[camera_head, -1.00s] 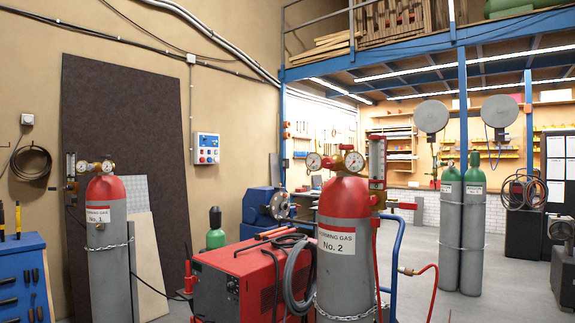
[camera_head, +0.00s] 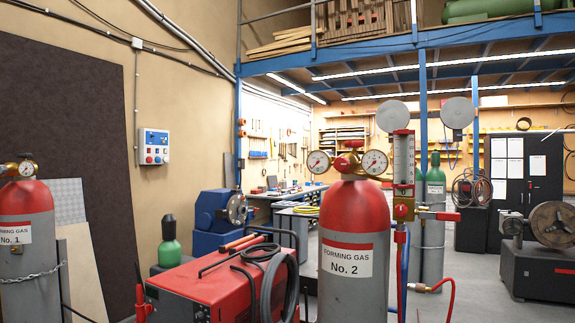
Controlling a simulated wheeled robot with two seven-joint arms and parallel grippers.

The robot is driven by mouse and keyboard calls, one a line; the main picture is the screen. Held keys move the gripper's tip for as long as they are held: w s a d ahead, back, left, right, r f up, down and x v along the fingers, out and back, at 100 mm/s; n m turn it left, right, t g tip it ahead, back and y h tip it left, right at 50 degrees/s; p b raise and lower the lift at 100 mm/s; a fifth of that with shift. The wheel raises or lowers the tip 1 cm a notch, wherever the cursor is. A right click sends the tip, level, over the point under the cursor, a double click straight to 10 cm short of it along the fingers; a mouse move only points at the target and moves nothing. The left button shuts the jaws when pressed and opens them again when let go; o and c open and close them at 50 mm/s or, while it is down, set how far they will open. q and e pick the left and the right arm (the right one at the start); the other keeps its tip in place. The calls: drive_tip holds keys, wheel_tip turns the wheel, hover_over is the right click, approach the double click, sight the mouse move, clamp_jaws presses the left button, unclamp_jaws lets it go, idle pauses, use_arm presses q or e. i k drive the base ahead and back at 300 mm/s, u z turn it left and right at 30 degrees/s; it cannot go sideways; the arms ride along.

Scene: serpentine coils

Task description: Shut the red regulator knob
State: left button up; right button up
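A red-topped grey gas cylinder (camera_head: 350,215) labelled "FORMING GAS No. 2" stands upright just right of centre. On its top sits a brass regulator with a left gauge (camera_head: 319,162) and a right gauge (camera_head: 374,162). A red knob (camera_head: 343,164) sits between the gauges, with a smaller red part (camera_head: 354,144) above it. A flowmeter tube (camera_head: 404,160) stands to the right, with another red knob (camera_head: 403,211) at its foot and a red-ended valve handle (camera_head: 447,216) beside it. I cannot tell which red knob is the regulator knob, or its setting. Neither gripper shows.
Cylinder No. 1 (camera_head: 27,240) with its own gauges stands at the left edge. A red welding machine (camera_head: 210,290) with coiled cables stands left of cylinder No. 2. A red hose (camera_head: 447,295) hangs on its right. Grey floor at right is partly open.

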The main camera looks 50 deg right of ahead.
sight(341, 164)
drive_tip(key=z, duration=0.6)
drive_tip(key=i, duration=1.05)
drive_tip(key=z, duration=1.05)
